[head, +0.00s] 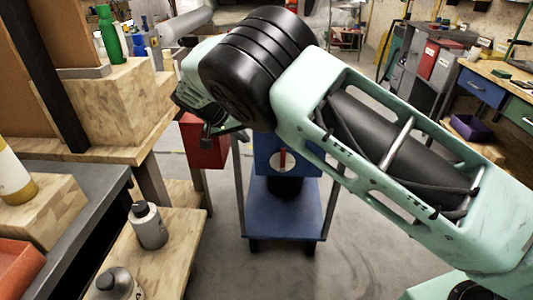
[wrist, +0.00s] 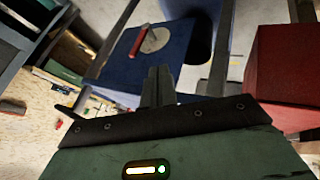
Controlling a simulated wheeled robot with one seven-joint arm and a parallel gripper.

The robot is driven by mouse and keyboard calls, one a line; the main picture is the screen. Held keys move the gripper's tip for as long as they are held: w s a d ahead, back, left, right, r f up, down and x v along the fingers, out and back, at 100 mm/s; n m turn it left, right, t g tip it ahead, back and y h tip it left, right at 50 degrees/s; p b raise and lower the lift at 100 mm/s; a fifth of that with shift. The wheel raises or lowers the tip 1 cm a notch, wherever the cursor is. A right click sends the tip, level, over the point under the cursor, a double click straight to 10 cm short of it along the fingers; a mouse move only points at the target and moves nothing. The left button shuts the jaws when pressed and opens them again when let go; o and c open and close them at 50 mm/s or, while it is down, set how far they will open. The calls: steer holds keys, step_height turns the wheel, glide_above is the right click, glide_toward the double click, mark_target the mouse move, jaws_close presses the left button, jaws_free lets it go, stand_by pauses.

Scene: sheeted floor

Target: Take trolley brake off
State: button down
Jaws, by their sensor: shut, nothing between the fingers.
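The trolley (head: 285,212) is a blue frame with a lower shelf, standing on the floor beyond my arm in the head view. Its blue panel carries a white disc (head: 289,160) with a short red lever (head: 282,160), upright in this view. In the wrist view the panel (wrist: 178,62) shows the white disc (wrist: 156,40) and red lever (wrist: 138,42) just beyond the fingers. My gripper (wrist: 158,72) is shut and empty, and looks apart from the lever. In the head view my arm hides part of the trolley's top and most of the gripper.
A red box (head: 204,146) sits left of the trolley and also shows in the wrist view (wrist: 285,60). A wooden bench (head: 150,150) with bottles stands at the left. A workbench with drawers (head: 481,88) is at the right. Floor right of the trolley is partly clear.

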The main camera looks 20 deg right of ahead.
steer(key=p, duration=0.2)
glide_toward(283, 157)
step_height(283, 157, down, 5)
steer(key=w+d, duration=0.2)
steer(key=w, duration=0.1)
steer(key=shift+s+d+f, duration=0.1)
steer(key=shift+s, duration=0.25)
